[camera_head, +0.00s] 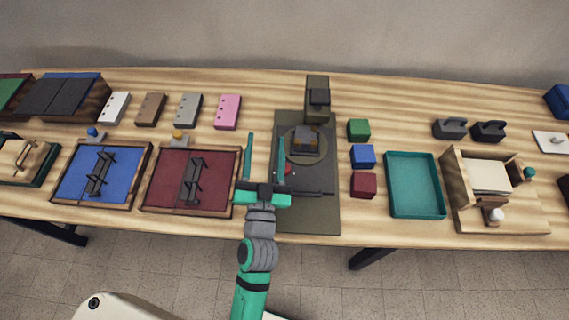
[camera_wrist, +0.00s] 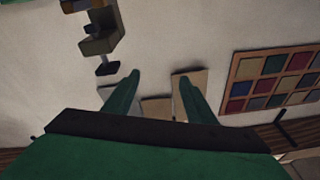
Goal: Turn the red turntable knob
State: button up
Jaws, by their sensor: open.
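A dark turntable unit (camera_head: 325,215) lies on the table right of centre, with a round disc (camera_head: 321,153) and a dark block on it. A small red spot (camera_head: 288,169), which looks like the red knob, shows at the disc's near-left edge. My gripper (camera_head: 264,143) is open and empty, its two green fingers pointing away from me, at the unit's left side. The right finger is close to the red spot in the picture; I cannot tell its height or any contact. In the wrist view the open fingers (camera_wrist: 156,75) show, but I make out no knob there.
A red-floored tray (camera_head: 160,180) stands left of my gripper. Green (camera_head: 358,130), blue (camera_head: 363,156) and dark red (camera_head: 363,185) cubes stand right of the unit, then a teal tray (camera_head: 415,212). The wrist view shows a colored grid panel (camera_wrist: 229,82) at right.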

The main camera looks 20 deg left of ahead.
jog(key=w+a+r+n+g+y, duration=0.2)
jog(key=a+r+n+g+y, duration=0.1)
jog(key=a+r+n+y, duration=0.4)
jog(key=w+a+r+n+g+y, duration=0.2)
jog(key=a+r+n+y, duration=0.3)
jog(key=a+r, duration=0.45)
jog(key=s+a+r+n+g, duration=0.2)
jog(key=s+a+n+g, duration=0.5)
jog(key=a+n+g, duration=0.45)
jog(key=d+f+n+g+h, duration=0.2)
jog(key=d+f+n+h, duration=0.25)
jog(key=f, duration=0.35)
jog(key=d+f+n+g+h, duration=0.2)
jog(key=d+f+n+h, duration=0.25)
jog(key=f, duration=0.25)
jog(key=w+d+f+h, duration=0.2)
jog(key=d+h, duration=0.1)
jog(key=d, duration=0.5)
jog(key=w+d+f+t+h, duration=0.1)
jog(key=w+d+h, duration=0.15)
jog(key=d, duration=0.45)
jog(key=w+d+f+h, duration=0.2)
jog(key=d+h, duration=0.2)
jog(key=d, duration=0.4)
jog(key=shift+m+y, duration=0.25)
notch_tip(320, 180, down, 10)
jog(key=shift+s+a, duration=0.1)
